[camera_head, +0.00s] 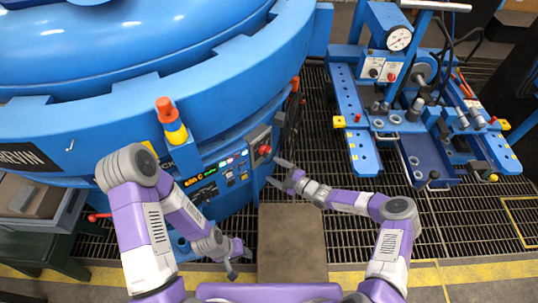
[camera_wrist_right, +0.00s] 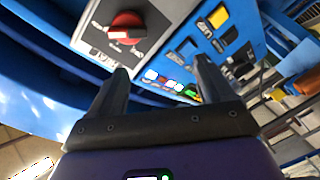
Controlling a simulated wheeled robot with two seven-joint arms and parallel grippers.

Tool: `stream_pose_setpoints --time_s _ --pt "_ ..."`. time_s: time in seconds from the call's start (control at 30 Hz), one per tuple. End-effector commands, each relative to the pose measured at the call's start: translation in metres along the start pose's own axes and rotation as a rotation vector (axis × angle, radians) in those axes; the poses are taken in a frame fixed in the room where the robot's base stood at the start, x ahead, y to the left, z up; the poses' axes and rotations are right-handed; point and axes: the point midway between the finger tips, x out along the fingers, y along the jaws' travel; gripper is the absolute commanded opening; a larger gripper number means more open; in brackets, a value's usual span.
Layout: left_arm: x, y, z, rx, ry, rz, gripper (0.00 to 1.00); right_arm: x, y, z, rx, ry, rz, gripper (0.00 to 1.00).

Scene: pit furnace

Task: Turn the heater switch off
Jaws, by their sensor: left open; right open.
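The heater switch is most likely the red rotary knob (camera_head: 264,150) on a grey plate on the blue furnace's control panel. In the right wrist view the knob (camera_wrist_right: 127,24) sits at upper left, with a pale mark on its face. My right gripper (camera_head: 278,172) is open and empty, just in front of the panel and a little below and right of the knob. In the right wrist view its two fingers (camera_wrist_right: 161,68) are apart, with the knob beyond the left fingertip. My left gripper (camera_head: 239,261) is open and empty, low in front of the furnace.
Small lit buttons and displays (camera_head: 218,171) line the panel left of the knob. A red-and-yellow beacon (camera_head: 171,121) stands out from the furnace rim. A blue machine with a gauge (camera_head: 398,39) stands at right. Dark floor grating (camera_head: 340,235) lies between.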

Motion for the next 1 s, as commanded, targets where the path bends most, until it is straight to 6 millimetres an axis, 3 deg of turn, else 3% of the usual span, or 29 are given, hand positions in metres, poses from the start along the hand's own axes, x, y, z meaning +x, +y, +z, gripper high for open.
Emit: stream_pose_setpoints --time_s 0.1,0.2,0.7,1.0 --pt "0.001 -0.001 0.0 0.0 0.0 0.0 0.43 -0.004 0.019 0.019 0.149 -0.027 0.1 0.81" --pt "0.003 -0.001 0.0 0.0 0.0 0.0 0.43 -0.003 0.027 0.025 0.206 -0.032 0.138 0.81" --pt "0.021 -0.008 -0.001 0.0 0.0 0.0 0.43 0.063 0.036 0.029 0.213 -0.033 0.141 0.81" --pt "0.022 -0.008 -0.001 0.0 0.0 0.0 0.43 0.069 0.038 0.029 0.214 -0.033 0.14 0.81"
